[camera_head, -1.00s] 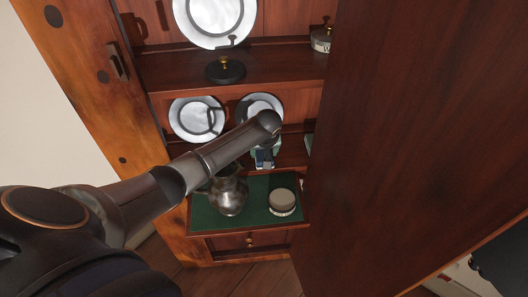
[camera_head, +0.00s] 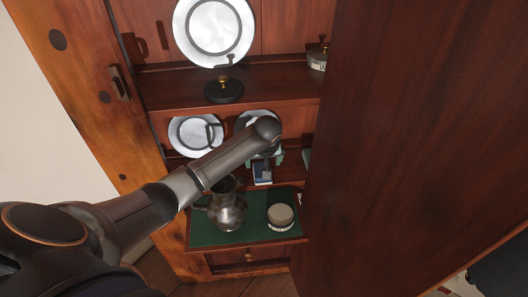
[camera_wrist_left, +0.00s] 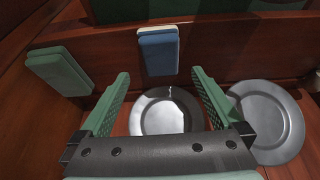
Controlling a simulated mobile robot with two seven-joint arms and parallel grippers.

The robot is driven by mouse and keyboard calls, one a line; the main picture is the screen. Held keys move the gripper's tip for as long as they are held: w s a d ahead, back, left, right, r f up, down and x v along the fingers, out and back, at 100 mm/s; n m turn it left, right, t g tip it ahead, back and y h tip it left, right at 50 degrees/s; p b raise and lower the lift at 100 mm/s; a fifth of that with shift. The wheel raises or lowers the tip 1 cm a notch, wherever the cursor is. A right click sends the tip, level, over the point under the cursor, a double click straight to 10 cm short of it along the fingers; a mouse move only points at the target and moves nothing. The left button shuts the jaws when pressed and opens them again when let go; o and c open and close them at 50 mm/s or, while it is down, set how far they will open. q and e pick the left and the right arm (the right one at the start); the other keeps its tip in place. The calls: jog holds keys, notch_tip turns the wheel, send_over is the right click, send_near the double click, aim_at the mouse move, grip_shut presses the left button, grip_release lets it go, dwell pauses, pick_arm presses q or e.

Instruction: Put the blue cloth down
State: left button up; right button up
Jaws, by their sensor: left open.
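The blue cloth (camera_head: 262,172) is a small folded pad with a pale edge, lying on the lower shelf of the cabinet. It shows fully in the left wrist view (camera_wrist_left: 158,52). My left gripper (camera_wrist_left: 160,80) is open, with its two green fingers spread and nothing between them. The cloth lies just beyond the fingertips, apart from them. In the head view my left forearm covers most of this gripper (camera_head: 266,156). My right gripper is not in view.
Pewter plates (camera_head: 195,136) stand at the back of that shelf. A green folded cloth (camera_wrist_left: 60,70) lies beside the blue one. Below, a green-lined surface (camera_head: 205,232) holds a pewter pitcher (camera_head: 228,211) and a round tin (camera_head: 280,217). A large wooden door (camera_head: 420,120) blocks the right side.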

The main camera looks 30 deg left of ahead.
pick_arm(q)
jog(key=v, duration=0.6)
jog(key=shift+r+p, duration=0.3)
jog(key=shift+p, duration=0.15)
jog(key=shift+s+d, duration=0.15)
jog(key=s+d+f+m+h, duration=0.1)
jog(key=s+d+f+m, duration=0.25)
jog(key=s, duration=0.25)
jog(key=s+d+f+m+h, duration=0.1)
jog(key=s+d+f+m, duration=0.15)
jog(key=s+d, duration=0.3)
jog(key=s+d+r+m+h, duration=0.1)
jog(key=s+m, duration=0.3)
jog(key=s, duration=1.3)
jog(key=w+d+f+t+h+p, duration=0.2)
jog(key=w+d+f+t+p, duration=0.2)
jog(key=f, duration=0.3)
jog(key=shift+w+d+t, duration=0.3)
jog(key=shift+d+t, duration=0.15)
jog(key=shift+t, duration=0.45)
